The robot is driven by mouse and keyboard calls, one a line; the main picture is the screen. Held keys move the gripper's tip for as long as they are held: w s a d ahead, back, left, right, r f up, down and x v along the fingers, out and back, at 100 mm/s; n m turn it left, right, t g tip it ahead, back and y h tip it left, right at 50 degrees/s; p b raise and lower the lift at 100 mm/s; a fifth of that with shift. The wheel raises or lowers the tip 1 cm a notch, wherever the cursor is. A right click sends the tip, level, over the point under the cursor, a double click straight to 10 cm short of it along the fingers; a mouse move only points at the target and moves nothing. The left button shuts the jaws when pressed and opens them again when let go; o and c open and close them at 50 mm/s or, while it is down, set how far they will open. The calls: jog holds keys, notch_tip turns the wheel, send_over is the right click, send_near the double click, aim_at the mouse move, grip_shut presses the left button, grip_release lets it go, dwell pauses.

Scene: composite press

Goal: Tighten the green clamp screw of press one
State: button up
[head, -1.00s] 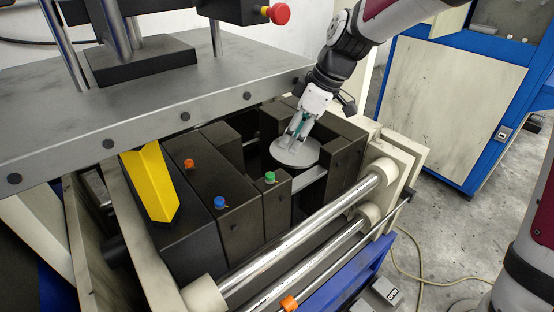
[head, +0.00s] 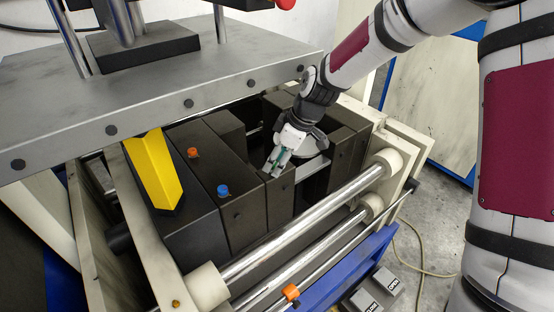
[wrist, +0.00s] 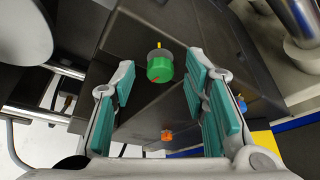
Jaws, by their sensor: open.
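The green clamp screw (wrist: 159,67) shows in the wrist view as a green knob with a small red mark on its face. It appears between the two fingers, with a visible gap on either side. My gripper (wrist: 160,85) is open, with teal pads facing the screw. In the head view my gripper (head: 273,170) is over the dark block where the green screw sits, and it hides the screw. I cannot tell how far the fingertips are above the screw.
A blue screw (head: 223,190) and an orange screw (head: 193,153) stand on the dark blocks to the left, near a yellow bar (head: 152,172). Shiny rods (head: 295,235) run in front. The grey press plate (head: 160,85) lies behind. A pale round disc (wrist: 20,30) shows in the wrist view.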

jog(key=shift+f, duration=0.15)
jog(key=shift+c, duration=0.6)
grip_shut()
jog(key=shift+a+m, duration=0.1)
jog(key=shift+m, duration=0.2)
jog(key=m, duration=0.1)
jog(key=m+t, duration=0.1)
jog(key=m, duration=0.1)
jog(key=shift+s+a+h, duration=0.15)
jog(key=shift+s+h, duration=0.05)
jog(key=shift+h, duration=0.2)
jog(key=m, duration=0.2)
jog(key=m+t+h+p, duration=0.1)
jog(key=m, duration=0.2)
jog(key=shift+s+a, duration=0.15)
jog(key=shift+a, duration=0.05)
jog(key=m+h+p, duration=0.1)
jog(key=m+p, duration=0.1)
jog(key=m, duration=0.1)
jog(key=shift+s+a+t+h, duration=0.1)
jog(key=shift+t+h, duration=0.2)
jog(key=shift+t, duration=0.1)
jog(key=shift+m+h+p, duration=0.4)
jog(key=shift+m+p, duration=0.8)
